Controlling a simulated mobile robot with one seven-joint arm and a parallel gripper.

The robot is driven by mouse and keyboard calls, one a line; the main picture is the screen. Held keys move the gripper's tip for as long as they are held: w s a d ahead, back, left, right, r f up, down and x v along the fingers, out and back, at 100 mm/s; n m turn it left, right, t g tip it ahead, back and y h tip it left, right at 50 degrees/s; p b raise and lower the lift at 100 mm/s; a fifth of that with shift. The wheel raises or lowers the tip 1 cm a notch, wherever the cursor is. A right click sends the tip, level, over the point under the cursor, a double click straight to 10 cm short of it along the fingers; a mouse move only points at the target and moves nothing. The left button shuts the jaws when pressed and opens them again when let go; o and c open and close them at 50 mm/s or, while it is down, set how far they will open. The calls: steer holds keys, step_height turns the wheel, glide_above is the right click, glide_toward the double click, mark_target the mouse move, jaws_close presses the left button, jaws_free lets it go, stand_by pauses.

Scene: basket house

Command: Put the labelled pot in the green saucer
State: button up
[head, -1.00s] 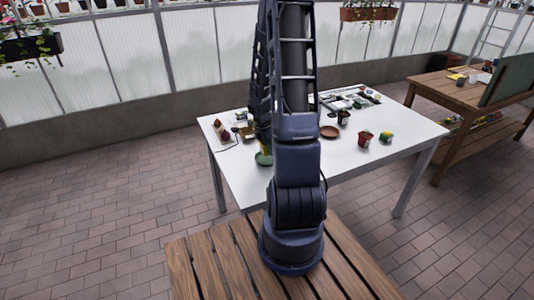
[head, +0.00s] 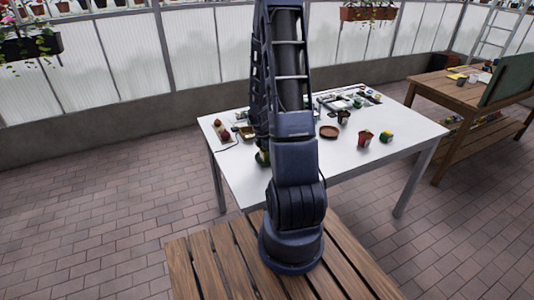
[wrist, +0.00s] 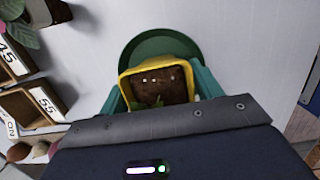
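A square-topped pot with a yellow rim (wrist: 128,72) and dark soil sits between the teal fingers of my gripper (wrist: 160,92) in the wrist view. The fingers lie along its two sides, and my gripper appears shut on it. A small green sprig and pale specks show on the soil. No label shows on the side that I see. The round green saucer (wrist: 160,43) is beneath the pot, its far rim showing beyond it. I cannot tell whether the pot's base touches the saucer. In the head view my arm largely hides both.
On the white table (head: 240,180) a reddish pot with a pale mark (head: 365,138), a yellow-and-green pot (head: 386,136) and a brown saucer (head: 329,132) stand right of my arm. Wooden boxes with number tags (wrist: 45,103) lie left in the wrist view. The table's front is clear.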

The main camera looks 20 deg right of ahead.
steer(key=r, duration=0.4)
steer(key=a+r, duration=0.1)
steer(key=r, duration=0.3)
steer(key=a+r, duration=0.1)
steer(key=r, duration=0.3)
steer(key=shift+r, duration=0.3)
steer(key=s+a+r+m+t, duration=0.1)
steer(key=s+a+r+m, duration=0.3)
steer(key=r, duration=0.4)
steer(key=s+a+r+m+t, duration=0.1)
steer(key=s+a+r+m, duration=0.1)
steer(key=s+r+m, duration=0.55)
steer(key=s+a+r+m+t+y, duration=0.1)
steer(key=s+a+r+m+t, duration=0.1)
steer(key=s+a+r+m, duration=0.3)
steer(key=s+r+m, duration=0.1)
steer(key=s+r, duration=0.3)
steer(key=shift+s+a+r+t+y, duration=0.15)
steer(key=shift+s+r+t+y, duration=0.15)
steer(key=shift+r+y, duration=0.1)
steer(key=shift+m, duration=0.25)
